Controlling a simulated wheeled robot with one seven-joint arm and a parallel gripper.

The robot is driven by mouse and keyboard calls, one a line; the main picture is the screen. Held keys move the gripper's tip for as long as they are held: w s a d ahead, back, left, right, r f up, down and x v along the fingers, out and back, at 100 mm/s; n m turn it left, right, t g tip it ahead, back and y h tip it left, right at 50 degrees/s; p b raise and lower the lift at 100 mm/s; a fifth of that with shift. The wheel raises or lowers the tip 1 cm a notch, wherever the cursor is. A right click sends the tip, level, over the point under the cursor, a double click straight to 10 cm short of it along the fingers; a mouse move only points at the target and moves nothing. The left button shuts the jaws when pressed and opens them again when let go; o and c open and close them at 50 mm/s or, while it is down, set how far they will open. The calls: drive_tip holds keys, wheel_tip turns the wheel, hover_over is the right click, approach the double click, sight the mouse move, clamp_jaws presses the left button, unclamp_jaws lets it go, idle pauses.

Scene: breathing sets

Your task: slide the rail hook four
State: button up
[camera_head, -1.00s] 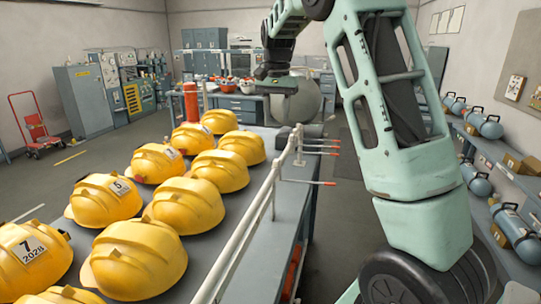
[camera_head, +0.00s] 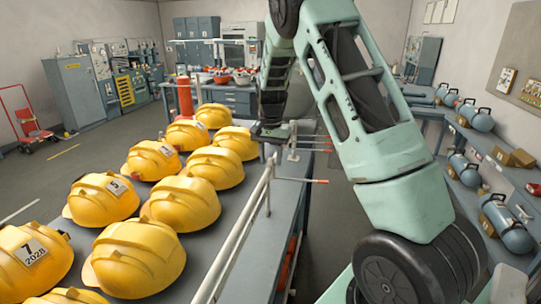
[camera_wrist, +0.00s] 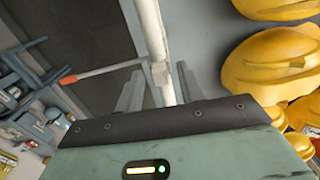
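A white rail (camera_head: 243,235) runs along the right edge of the table, on posts. Thin hooks with red tips stick out from it to the right; the nearest one (camera_head: 305,180) stands apart from a closer group (camera_head: 318,150) near the far end. My gripper (camera_head: 284,138) is low at the rail's far end. In the wrist view, the two grey fingers (camera_wrist: 160,88) are spread, with the rail (camera_wrist: 151,30) passing between them. One red-tipped hook (camera_wrist: 100,70) extends left from a collar on the rail, just beyond the fingers. I cannot tell which hook is number four.
Several yellow helmets (camera_head: 180,203), some numbered, cover the table left of the rail. A red cylinder (camera_head: 184,95) stands at the table's far end. Shelves with blue cylinders (camera_head: 507,226) line the right. The floor aisle (camera_head: 335,220) between is clear.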

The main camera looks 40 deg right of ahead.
sight(254, 195)
clamp_jaws()
drive_tip(key=s+a, duration=0.2)
drive_tip(key=a, duration=0.2)
drive_tip(key=s+a, duration=0.3)
drive_tip(key=a, duration=0.2)
drive_tip(key=s+a, duration=0.3)
drive_tip(key=a, duration=0.2)
drive_tip(key=shift+d, duration=0.1)
unclamp_jaws()
wheel_tip(254, 195, up, 18)
drive_tip(key=b, duration=0.4)
drive_tip(key=shift+f, duration=0.25)
